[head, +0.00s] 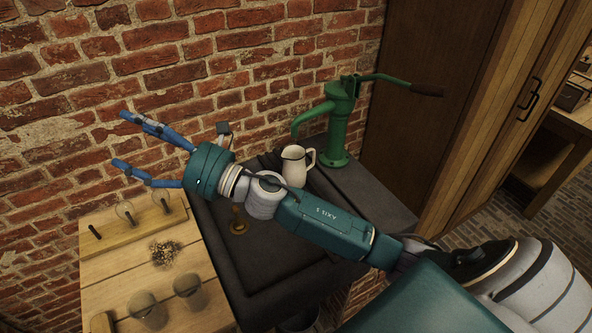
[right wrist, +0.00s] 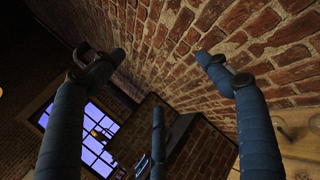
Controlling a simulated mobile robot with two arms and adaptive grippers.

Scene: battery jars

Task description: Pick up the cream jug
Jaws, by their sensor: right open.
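The cream jug (head: 295,167) stands upright on the dark stone sink top, beside the green hand pump (head: 337,125). Its handle is on its right side, and my right forearm passes in front of its base. My right gripper (head: 122,141) is open and empty, up in the air to the left of the jug, near the brick wall and above the wooden table. In the right wrist view its spread fingers (right wrist: 150,75) have nothing between them. The jug does not show in that view. My left gripper is not in view.
The wooden table (head: 110,262) at lower left holds several glass jars and a pile of small bits (head: 165,252). A brass piece (head: 238,222) sits in the stone sink (head: 225,262). The brick wall (head: 60,150) runs behind everything. The pump's handle (head: 400,83) reaches out to the right.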

